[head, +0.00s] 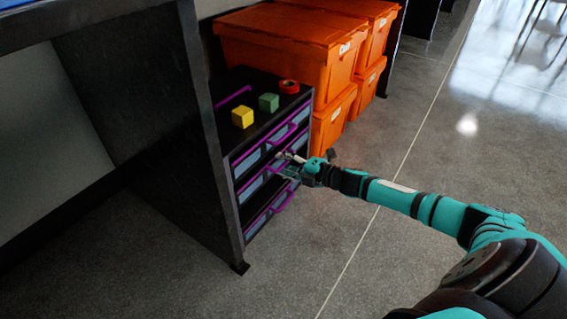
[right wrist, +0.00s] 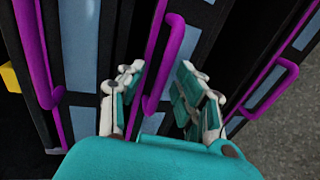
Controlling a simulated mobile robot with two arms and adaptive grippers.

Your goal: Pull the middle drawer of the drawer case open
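The drawer case (head: 256,84) is black, with bluish drawer fronts and purple handles, and stands on the floor under a table. Its drawers look shut. My right gripper (head: 291,163) is at the front of the case, at middle-drawer height, and covers part of that drawer. In the right wrist view the right gripper (right wrist: 163,82) is open, its fingers on either side of the middle purple handle (right wrist: 168,55). I cannot tell whether a finger touches it. The other handles lie left (right wrist: 40,68) and right (right wrist: 286,84) of the fingers. My left gripper is out of view.
On the case top sit a yellow cube (head: 242,117), a green cube (head: 268,102) and a red ring (head: 289,86). Orange bins (head: 285,45) are stacked behind and beside the case. A dark table panel (head: 145,100) stands close at left. The floor (head: 420,140) in front is clear.

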